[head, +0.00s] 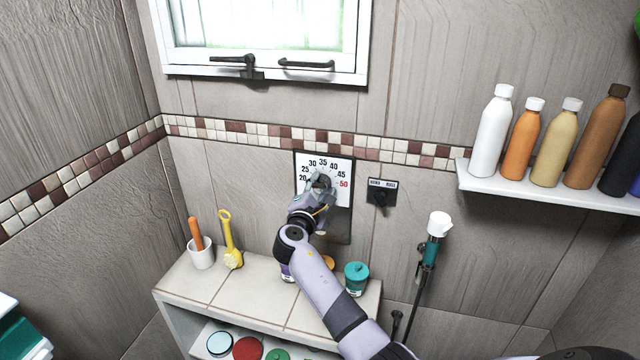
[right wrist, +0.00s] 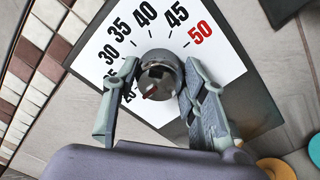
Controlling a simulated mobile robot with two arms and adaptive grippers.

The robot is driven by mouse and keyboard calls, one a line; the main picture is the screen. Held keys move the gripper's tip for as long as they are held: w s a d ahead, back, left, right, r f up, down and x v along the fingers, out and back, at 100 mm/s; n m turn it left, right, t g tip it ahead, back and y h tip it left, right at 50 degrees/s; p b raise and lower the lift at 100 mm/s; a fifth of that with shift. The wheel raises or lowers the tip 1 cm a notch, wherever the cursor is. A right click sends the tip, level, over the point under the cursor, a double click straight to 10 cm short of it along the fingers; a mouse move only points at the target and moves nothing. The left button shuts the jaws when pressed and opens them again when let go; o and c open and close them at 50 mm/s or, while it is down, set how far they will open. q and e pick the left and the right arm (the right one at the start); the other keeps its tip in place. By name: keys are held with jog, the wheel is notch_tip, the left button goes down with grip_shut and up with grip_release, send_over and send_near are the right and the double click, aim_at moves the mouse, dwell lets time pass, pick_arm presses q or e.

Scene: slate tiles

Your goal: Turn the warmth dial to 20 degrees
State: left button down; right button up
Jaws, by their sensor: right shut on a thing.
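The warmth dial has a white plate (head: 338,166) with black numbers and a red 50, on a dark panel on the tiled wall. My right gripper (head: 319,184) is at the dial and hides much of its knob in the head view. In the right wrist view the round grey knob (right wrist: 159,70) sits between the two fingers of my right gripper (right wrist: 155,88), which is shut on it. A red mark on the knob lies at its lower left, on the side of the low numbers. I cannot tell its exact reading. My left gripper is not in view.
A small dark switch plate (head: 382,192) is right of the dial. A hand shower (head: 432,240) hangs further right. Bottles stand on a white shelf (head: 545,188). Below the dial, a tiled ledge (head: 200,282) holds a cup (head: 201,255), a yellow brush (head: 231,245) and a teal jar (head: 356,277).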

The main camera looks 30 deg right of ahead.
jog(key=shift+r, duration=0.25)
jog(key=o, duration=1.2)
jog(key=shift+f, duration=0.15)
jog(key=shift+c, duration=0.2)
jog(key=v, duration=1.2)
